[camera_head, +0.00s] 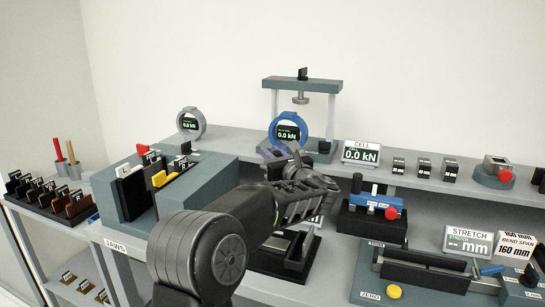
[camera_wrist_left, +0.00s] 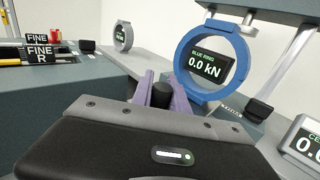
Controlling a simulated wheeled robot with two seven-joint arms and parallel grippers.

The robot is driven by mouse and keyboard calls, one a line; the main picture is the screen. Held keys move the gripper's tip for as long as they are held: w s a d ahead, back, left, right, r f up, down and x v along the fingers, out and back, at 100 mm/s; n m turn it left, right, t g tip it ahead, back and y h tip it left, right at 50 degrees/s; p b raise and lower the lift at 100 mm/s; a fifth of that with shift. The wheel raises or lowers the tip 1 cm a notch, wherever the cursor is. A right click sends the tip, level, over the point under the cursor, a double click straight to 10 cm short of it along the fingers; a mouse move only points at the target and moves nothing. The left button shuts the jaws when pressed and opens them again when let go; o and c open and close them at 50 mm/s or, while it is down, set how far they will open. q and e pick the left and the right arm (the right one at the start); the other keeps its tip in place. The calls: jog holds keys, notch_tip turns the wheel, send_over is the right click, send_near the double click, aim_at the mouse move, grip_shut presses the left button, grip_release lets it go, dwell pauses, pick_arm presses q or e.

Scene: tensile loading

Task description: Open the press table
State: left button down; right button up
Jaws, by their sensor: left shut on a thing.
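The press (camera_head: 303,84) stands at the back shelf, with a slate crosshead on two light columns. The ring also shows in the left wrist view (camera_wrist_left: 215,62). My left gripper (camera_head: 280,152) reaches to the front of the press, below the ring. In the left wrist view its purple fingers (camera_wrist_left: 161,97) are shut on a black knob (camera_wrist_left: 161,90). The knob's lower part is hidden. My right gripper is not in view.
A slate jaw rack (camera_head: 215,180) stands left of my arm. A grey ring (camera_head: 191,122) stands behind it. The CELL display (camera_head: 361,153) and several small blocks sit right of the press. A blue-topped fixture (camera_head: 375,201) and the STRETCH display (camera_head: 468,241) are at front right.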

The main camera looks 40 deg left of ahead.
pick_arm(q)
jog(key=c, duration=1.3)
grip_release()
jog(key=b+v, duration=0.1)
jog(key=v, duration=0.6)
jog(key=shift+s+d, duration=0.15)
jog(key=shift+d, duration=0.2)
